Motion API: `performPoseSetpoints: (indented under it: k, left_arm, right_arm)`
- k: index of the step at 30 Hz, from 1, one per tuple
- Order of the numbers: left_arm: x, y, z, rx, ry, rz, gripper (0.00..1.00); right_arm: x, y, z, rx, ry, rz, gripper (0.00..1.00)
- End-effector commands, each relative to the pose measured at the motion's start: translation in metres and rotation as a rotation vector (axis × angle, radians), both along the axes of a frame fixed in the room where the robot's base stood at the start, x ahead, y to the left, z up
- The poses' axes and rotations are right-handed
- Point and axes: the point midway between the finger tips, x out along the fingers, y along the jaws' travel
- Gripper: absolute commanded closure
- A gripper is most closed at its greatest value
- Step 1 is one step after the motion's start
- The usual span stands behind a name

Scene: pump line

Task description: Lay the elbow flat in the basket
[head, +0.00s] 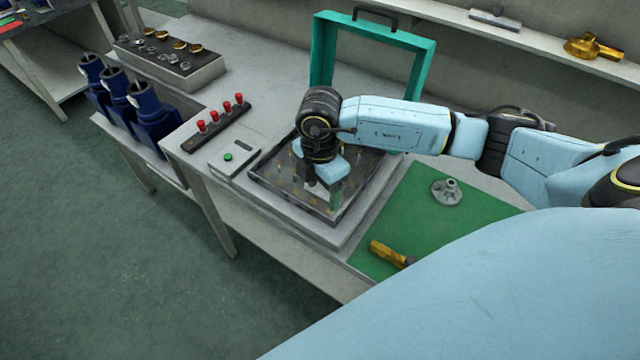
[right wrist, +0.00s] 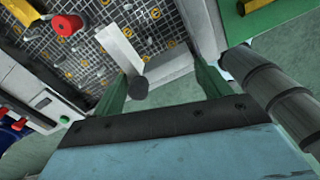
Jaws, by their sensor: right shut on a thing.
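The basket is a dark, shallow mesh tray (head: 264,178) with small yellow spots on its floor; its mesh also shows in the right wrist view (right wrist: 75,60). My right gripper (head: 325,192) points down over the basket. In the right wrist view, the green fingers of my right gripper (right wrist: 162,76) stand apart on either side of a pale grey piece (right wrist: 120,48) with a dark round end. This piece looks like the elbow, but its full shape is hidden. I cannot tell if it touches the basket floor. My left gripper is not in view.
A teal frame (head: 324,50) with a handle stands behind the basket. A button box (head: 232,158) and a strip with red pegs (head: 217,124) lie left. A grey flanged part (head: 447,192) and a yellow-handled tool (head: 386,252) rest on the green mat (head: 405,210). Blue pumps (head: 150,112) stand further left.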

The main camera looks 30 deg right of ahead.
Motion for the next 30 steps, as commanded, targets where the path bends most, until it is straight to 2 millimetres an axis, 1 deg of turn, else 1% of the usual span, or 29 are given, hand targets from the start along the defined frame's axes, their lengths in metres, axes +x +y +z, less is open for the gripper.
performPoseSetpoints:
  k: [30]
  left_arm:
    - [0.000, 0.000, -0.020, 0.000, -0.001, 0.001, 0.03]
  right_arm:
    - [0.000, 0.000, -0.030, 0.000, -0.001, 0.000, 0.50]
